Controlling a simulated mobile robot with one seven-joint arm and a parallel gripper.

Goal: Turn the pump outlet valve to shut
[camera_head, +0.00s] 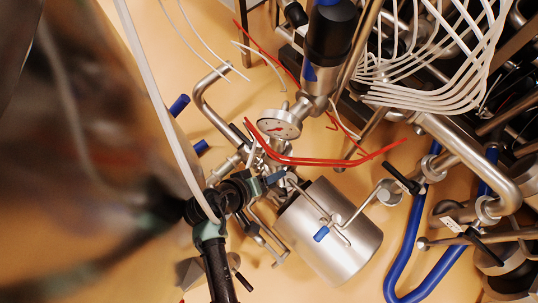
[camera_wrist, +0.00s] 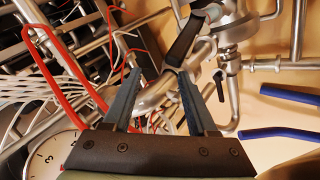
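My gripper (camera_wrist: 158,75) is open in the wrist view, its two blue-grey fingers apart with nothing held between them. A black lever handle (camera_wrist: 185,40) on a steel pipe fitting lies just beyond the fingertips, slightly right of the gap. I cannot tell whether a finger touches it. In the head view my gripper (camera_head: 274,178) is small and partly hidden among the pipes below the gauge. I cannot tell for certain which handle belongs to the pump outlet valve. A smaller black handle (camera_wrist: 219,85) hangs from a vertical pipe to the right of the fingers.
A round gauge (camera_head: 279,124) and a red hose (camera_head: 320,161) lie close to my gripper. Another black handle (camera_head: 400,180) is to the right. White tubes (camera_head: 430,95) crowd the upper right.

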